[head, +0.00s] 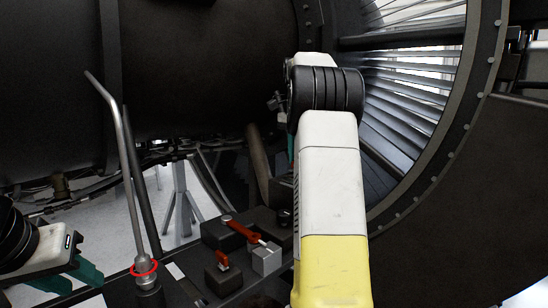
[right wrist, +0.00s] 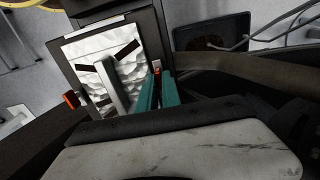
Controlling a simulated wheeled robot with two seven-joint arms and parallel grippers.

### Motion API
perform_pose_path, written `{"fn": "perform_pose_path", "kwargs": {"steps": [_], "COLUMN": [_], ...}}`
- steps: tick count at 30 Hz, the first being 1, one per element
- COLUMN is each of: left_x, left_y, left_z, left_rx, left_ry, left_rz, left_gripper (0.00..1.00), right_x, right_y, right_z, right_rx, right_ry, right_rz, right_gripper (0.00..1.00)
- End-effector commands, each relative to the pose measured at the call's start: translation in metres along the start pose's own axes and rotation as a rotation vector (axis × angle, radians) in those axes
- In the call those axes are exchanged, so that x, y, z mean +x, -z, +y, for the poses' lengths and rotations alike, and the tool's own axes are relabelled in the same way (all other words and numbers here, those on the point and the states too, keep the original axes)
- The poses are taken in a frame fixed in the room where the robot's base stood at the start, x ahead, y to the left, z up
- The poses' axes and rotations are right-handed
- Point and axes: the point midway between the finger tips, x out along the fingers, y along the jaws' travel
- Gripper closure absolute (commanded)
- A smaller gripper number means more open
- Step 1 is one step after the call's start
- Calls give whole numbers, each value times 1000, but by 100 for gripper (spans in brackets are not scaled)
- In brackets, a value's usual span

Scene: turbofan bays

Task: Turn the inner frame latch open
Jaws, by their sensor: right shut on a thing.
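In the right wrist view, a framed panel (right wrist: 110,62) has a pale quilted face, black strips and a grey bar. A small orange latch (right wrist: 157,68) shows at the frame's right side. My right gripper (right wrist: 158,80) has its teal fingers close together around this latch, shut on it. A second orange latch (right wrist: 71,99) sits at the frame's left side, apart from the gripper. In the head view my right arm hides its own gripper and the panel. My left gripper (head: 74,279) is at the lower left, with a gap between its teal fingers, open and empty.
In the head view, dark blocks with red levers (head: 240,230) and a grey cube (head: 266,258) stand low in the middle. A bent metal rod (head: 126,165) rises by a red ring (head: 143,268). The fan casing (head: 440,150) fills the right. A dark tube (right wrist: 235,70) runs right of the panel.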

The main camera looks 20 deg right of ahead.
Motion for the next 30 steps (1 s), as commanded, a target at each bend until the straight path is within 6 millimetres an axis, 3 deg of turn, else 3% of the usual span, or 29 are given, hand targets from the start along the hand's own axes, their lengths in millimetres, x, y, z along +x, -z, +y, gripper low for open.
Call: {"fn": "perform_pose_path", "kwargs": {"steps": [11, 12, 15, 25, 30], "left_x": [0, 0, 0, 0, 0], "left_y": [0, 0, 0, 0, 0], "left_z": [0, 0, 0, 0, 0], "left_rx": [0, 0, 0, 0, 0], "left_ry": [0, 0, 0, 0, 0], "left_rz": [0, 0, 0, 0, 0], "left_gripper": [64, 64, 64, 64, 64], "right_x": [-1, -1, -1, -2, -19], "right_y": [1, 0, 0, 0, 1], "right_z": [0, 0, 0, 0, -1], "right_rx": [6, 5, 5, 4, 4], "right_ry": [3, 3, 2, 1, 3], "right_rz": [2, 2, 2, 1, 4], "right_gripper": [100, 86, 70, 70, 70]}}
